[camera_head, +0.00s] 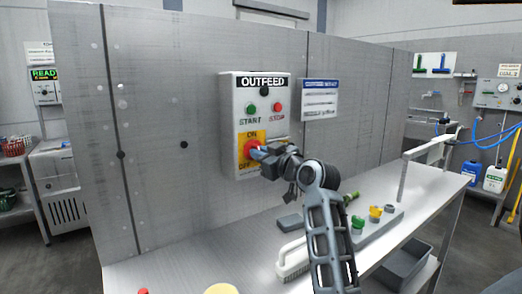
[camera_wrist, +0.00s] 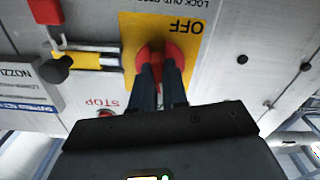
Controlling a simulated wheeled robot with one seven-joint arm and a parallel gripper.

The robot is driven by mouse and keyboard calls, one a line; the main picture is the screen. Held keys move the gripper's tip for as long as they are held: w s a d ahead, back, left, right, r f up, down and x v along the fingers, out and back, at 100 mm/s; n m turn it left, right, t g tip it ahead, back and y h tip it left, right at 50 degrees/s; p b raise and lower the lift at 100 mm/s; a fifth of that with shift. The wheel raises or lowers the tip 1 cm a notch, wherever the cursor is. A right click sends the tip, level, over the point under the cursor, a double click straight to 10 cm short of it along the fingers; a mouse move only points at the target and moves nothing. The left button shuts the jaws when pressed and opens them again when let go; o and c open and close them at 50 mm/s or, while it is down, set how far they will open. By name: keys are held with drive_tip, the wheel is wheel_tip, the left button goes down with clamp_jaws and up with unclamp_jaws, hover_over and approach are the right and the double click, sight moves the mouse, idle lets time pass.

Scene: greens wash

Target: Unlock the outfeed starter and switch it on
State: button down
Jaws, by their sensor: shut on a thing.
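The outfeed starter (camera_head: 240,98) is a light grey box on the grey panel, labelled OUTFEED. It has a green START button (camera_head: 252,108), a red STOP button (camera_head: 277,107) and a yellow ON/OFF plate (camera_head: 241,155). My gripper (camera_head: 258,149) is shut on the red switch knob (camera_wrist: 174,54) on that plate; the fingers hide part of it, and I cannot tell its exact setting. In the wrist view, upside down, a yellow sliding bar (camera_wrist: 88,60) with a black knob (camera_wrist: 59,68) lies beside the plate. A red padlock (camera_wrist: 45,11) is close by; whether its shackle passes through anything is unclear.
A notice with a blue header (camera_head: 320,98) is on the panel right of the box. The steel bench (camera_head: 190,270) below carries a white brush (camera_head: 290,262) and a grey block with coloured fittings (camera_head: 380,222). A grey bin (camera_head: 403,265) is under the bench's right side.

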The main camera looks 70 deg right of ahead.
drive_tip(key=shift+m+p, duration=0.55)
drive_tip(key=shift+m, duration=0.95)
drive_tip(key=shift+f, duration=0.1)
drive_tip(key=c, duration=1.1)
unclamp_jaws()
drive_tip(key=shift+c, duration=0.2)
drive_tip(key=b+v, duration=0.1)
drive_tip(key=v, duration=0.7)
drive_tip(key=shift+w, duration=0.15)
